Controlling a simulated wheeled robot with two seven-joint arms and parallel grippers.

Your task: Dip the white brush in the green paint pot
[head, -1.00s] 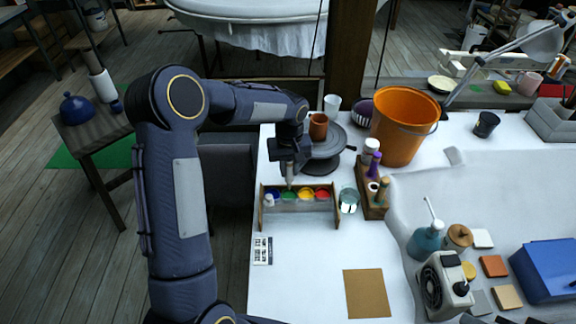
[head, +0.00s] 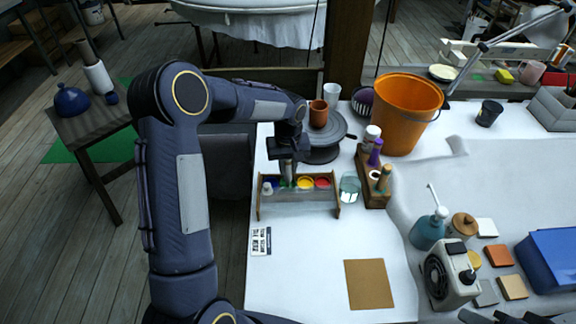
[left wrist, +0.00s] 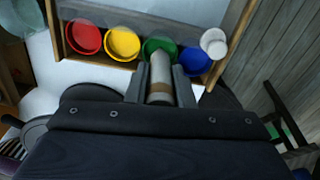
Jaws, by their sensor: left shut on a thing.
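My left gripper (head: 288,160) is shut on the white brush (left wrist: 160,72), a pale stick with a brown band. It holds the brush pointing down over the paint rack (head: 300,208). In the left wrist view the brush's far end overlaps the green paint pot (left wrist: 152,50), which also shows in the head view (head: 287,184). The brush tip is hidden, so I cannot tell whether it touches the paint. The blue pot (left wrist: 196,62), yellow pot (left wrist: 123,43) and red pot (left wrist: 83,38) share the rack.
A glass jar (head: 349,188) stands just right of the rack, beside a wooden tool holder (head: 374,192). A banding wheel (head: 328,130), a terracotta cup (head: 318,113) and an orange bucket (head: 402,115) stand behind. A brown board (head: 368,285) lies in front.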

